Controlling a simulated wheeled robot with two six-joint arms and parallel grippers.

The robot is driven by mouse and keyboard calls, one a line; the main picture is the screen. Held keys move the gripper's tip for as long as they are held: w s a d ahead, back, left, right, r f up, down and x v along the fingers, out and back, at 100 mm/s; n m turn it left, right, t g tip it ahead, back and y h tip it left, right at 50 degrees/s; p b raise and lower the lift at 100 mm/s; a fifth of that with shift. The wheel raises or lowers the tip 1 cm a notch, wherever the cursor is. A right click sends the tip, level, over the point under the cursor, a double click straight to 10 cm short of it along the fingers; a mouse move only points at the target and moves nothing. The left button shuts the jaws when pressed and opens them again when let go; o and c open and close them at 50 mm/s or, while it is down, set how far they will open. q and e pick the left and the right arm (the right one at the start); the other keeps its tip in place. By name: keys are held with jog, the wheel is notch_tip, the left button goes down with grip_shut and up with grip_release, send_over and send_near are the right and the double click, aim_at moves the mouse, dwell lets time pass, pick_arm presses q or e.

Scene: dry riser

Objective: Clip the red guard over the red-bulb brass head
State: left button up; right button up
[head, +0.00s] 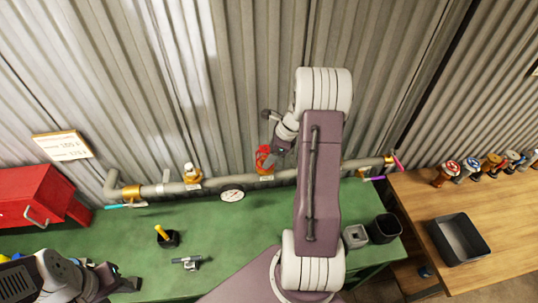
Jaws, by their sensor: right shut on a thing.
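The red guard (263,156) is at the pipe's middle outlet, just above the pipe. My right gripper (271,156) is shut on it from the upper right. The head under or behind the guard is mostly hidden, so its bulb colour and whether the guard is seated on it cannot be told. Another brass head (192,175) with a pale top stands on the pipe further left. My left gripper (118,283) is low at the left, over the green bench's front, away from the guard; its jaws are too unclear to read.
The grey pipe (215,183) runs along the corrugated wall above the green bench (235,235). A black tray (458,240) lies on the wooden table.

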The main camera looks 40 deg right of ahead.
jog(key=shift+f+b, duration=0.6)
jog(key=shift+f, duration=0.3)
jog(key=o, duration=1.4)
jog(key=b+v, duration=0.2)
jog(key=v, duration=0.7)
